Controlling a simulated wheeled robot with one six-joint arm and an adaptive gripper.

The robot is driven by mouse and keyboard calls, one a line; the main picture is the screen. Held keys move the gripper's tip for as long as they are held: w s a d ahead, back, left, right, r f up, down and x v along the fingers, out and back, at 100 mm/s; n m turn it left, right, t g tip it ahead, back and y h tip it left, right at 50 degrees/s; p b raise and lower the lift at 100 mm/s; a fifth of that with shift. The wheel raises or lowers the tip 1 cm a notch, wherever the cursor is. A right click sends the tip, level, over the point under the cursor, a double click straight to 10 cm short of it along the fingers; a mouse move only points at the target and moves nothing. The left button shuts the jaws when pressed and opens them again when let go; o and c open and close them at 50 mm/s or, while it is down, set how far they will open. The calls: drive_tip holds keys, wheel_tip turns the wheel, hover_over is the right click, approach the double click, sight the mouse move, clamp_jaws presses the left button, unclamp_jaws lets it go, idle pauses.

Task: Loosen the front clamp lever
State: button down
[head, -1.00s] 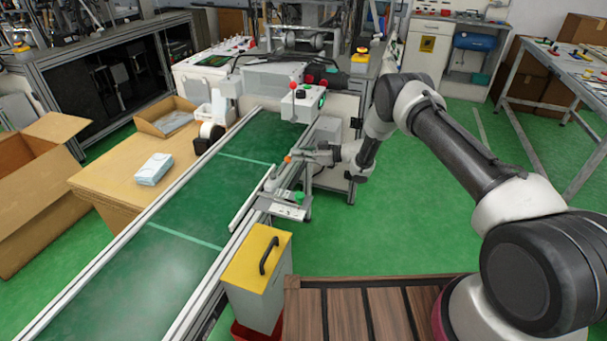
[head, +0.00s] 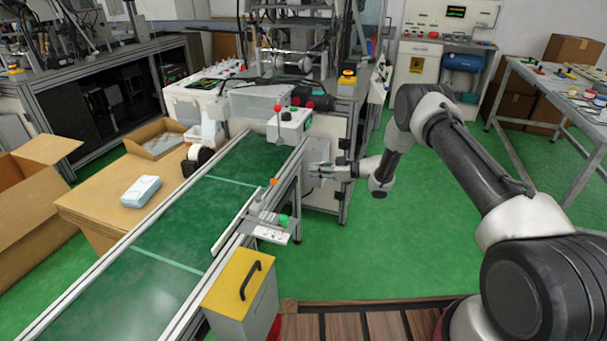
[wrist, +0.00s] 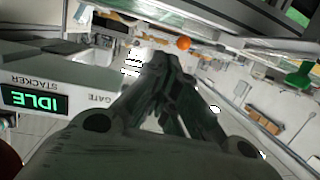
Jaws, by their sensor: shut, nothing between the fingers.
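On the right side rail of the conveyor are a knob with an orange ball end (head: 273,182) and, nearer to me, a green knob (head: 283,219) by a white guide bracket (head: 270,235). I cannot tell from the knobs whether either clamp is tight. My gripper (head: 313,170) is to the right of the orange knob, apart from it, with its fingers shut and empty. In the wrist view the shut fingers (wrist: 162,62) point up the picture; the orange ball (wrist: 183,43) shows just beyond them and the green knob (wrist: 300,75) at the right.
The green conveyor belt (head: 175,225) runs along the left. A yellow-topped box (head: 232,275) stands at its near right side. The stacker's display reads IDLE (wrist: 34,101). A blue-white pack (head: 141,191) lies on a cardboard-coloured table. Green floor is free right of the conveyor.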

drive_tip(key=shift+w+v, duration=0.25)
drive_tip(key=shift+v, duration=0.9)
